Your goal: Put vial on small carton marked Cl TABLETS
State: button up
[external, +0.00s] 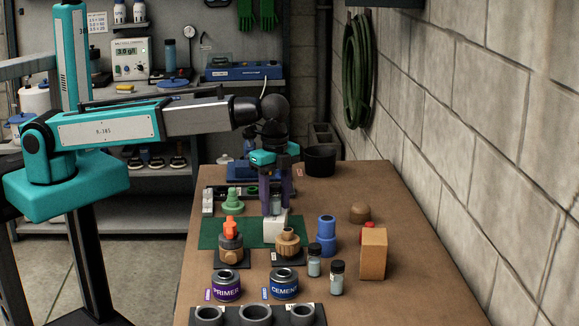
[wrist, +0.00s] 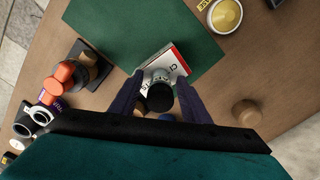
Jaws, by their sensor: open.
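The small white carton (external: 276,228) stands on the green mat, below my gripper; in the wrist view its top (wrist: 178,61) shows red edging and part of a "Cl" mark. A vial (external: 276,203) with a black cap (wrist: 160,97) is upright over the carton's top and appears to stand on it. My gripper (external: 276,207) points straight down with its two purple fingers on either side of the vial. In the wrist view my gripper (wrist: 160,76) is open around it, and the fingers hide part of the carton.
Two more capped vials (external: 314,262) (external: 337,279) stand at the right front, near a tan block (external: 373,254). Primer (external: 227,287) and cement (external: 284,286) cans, an orange-topped valve (external: 230,238) and blue fittings (external: 326,236) surround the green mat (external: 210,233).

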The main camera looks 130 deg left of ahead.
jog(key=shift+r+p, duration=3.9)
jog(key=shift+r, duration=2.2)
jog(key=shift+d, duration=0.1)
jog(key=w+d+f+m+g+h+p, duration=0.1)
jog(key=d+f, duration=0.3)
jog(key=d, duration=0.6)
jog(key=w+d+f+m+h+p, duration=0.15)
jog(key=d+f, duration=0.25)
jog(key=d, duration=0.6)
jog(key=w+d+f+m+g+h, duration=0.15)
jog(key=d+f, duration=0.25)
jog(key=d, duration=0.7)
jog(key=s+d+f+m, duration=0.2)
jog(key=s+d+f, duration=0.4)
jog(key=d, duration=0.2)
jog(key=s+a+f+n+g+y+b, duration=0.1)
jog(key=s+f+b, duration=0.3)
jog(key=s+f, duration=0.6)
jog(key=s+a+f+n+g+y+b, duration=0.1)
jog(key=s+f+n+b, duration=0.3)
jog(key=s+f, duration=0.6)
jog(key=s+a+f+n+g+y+b, duration=0.1)
jog(key=s+f, duration=0.9)
jog(key=f, duration=1)
jog(key=n+y+b, duration=0.1)
jog(key=n+b, duration=0.1)
jog(key=b, duration=0.1)
jog(key=shift+b, duration=0.4)
